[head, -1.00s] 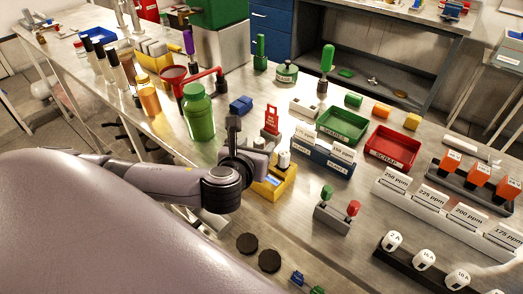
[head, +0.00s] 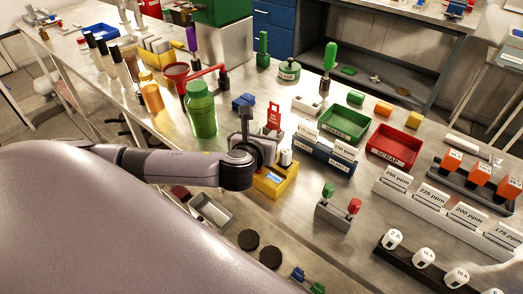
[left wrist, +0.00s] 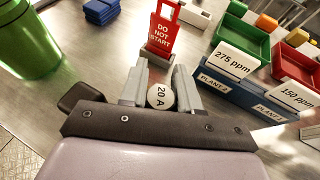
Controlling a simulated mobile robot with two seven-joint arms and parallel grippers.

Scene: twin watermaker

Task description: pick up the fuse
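A white round fuse cap marked "20 A" (left wrist: 160,96) sits between the two grey fingers of my left gripper (left wrist: 160,84) in the left wrist view. The fingers are apart on either side of it, and I see no clear grip on it. In the head view my left gripper (head: 262,148) is at a yellow device (head: 276,182) with a small display. A white cylinder (head: 286,157) stands beside the gripper there; I cannot tell whether it is the same fuse. Other white fuses (head: 424,257) stand in a black rack at the lower right. My right gripper is not in view.
A red "DO NOT START" tag (left wrist: 163,32) stands just beyond the fingers. A green bottle (head: 200,110) is to the left. Blue plate holders (head: 322,155), a green tray (head: 343,124) and a red scrap tray (head: 393,147) lie to the right. A red-and-green switch block (head: 334,213) stands in front.

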